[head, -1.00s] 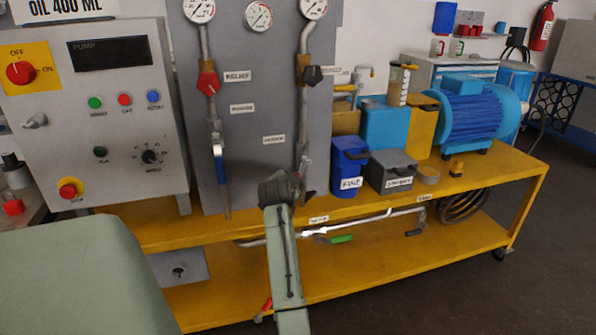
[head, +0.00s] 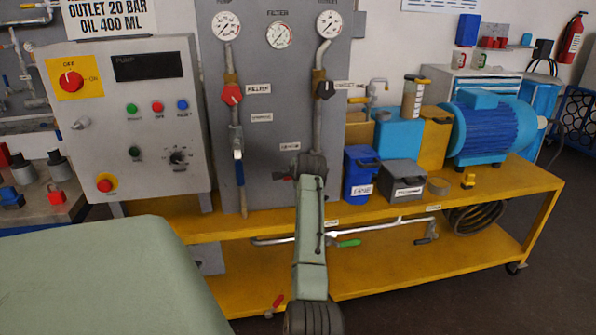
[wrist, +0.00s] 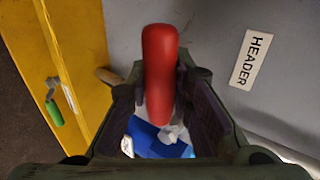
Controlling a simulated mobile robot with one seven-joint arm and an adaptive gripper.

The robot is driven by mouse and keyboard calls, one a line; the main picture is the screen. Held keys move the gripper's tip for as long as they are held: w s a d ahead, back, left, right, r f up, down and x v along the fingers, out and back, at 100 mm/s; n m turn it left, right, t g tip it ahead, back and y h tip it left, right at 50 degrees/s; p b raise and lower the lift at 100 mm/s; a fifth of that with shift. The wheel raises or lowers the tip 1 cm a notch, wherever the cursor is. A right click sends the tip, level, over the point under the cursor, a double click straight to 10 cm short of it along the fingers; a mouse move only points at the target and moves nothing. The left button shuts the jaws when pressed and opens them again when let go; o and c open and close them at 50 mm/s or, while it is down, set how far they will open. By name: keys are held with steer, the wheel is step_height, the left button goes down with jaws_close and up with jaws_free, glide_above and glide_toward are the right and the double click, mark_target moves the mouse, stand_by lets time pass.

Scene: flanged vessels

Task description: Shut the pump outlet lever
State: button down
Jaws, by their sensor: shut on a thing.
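My gripper (wrist: 160,92) is shut on a red lever handle (wrist: 160,65), which stands between its two dark jaws in the wrist view. In the head view my gripper (head: 310,166) is at the lower end of the right-hand pipe on the grey panel. A small red bit of the handle shows at its left side; the valve behind is mostly hidden by my gripper and arm. A blue lever (head: 240,174) hangs down along the left-hand pipe. I cannot read which label names the pump outlet lever.
A HEADER label (wrist: 251,60) is right of the handle in the wrist view. A red relief knob (head: 232,94) and a black knob (head: 325,90) sit higher. A blue bin (head: 361,172) stands close right on the yellow bench (head: 470,208). A green-handled lever (head: 348,243) is below.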

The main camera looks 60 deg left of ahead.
steer(key=shift+r, duration=0.25)
stand_by(0.3)
steer(key=c, duration=1.4)
jaws_free()
steer(key=shift+d, duration=0.1)
steer(key=v, duration=1.1)
steer(key=shift+d+r, duration=0.2)
steer(key=shift+d, duration=0.2)
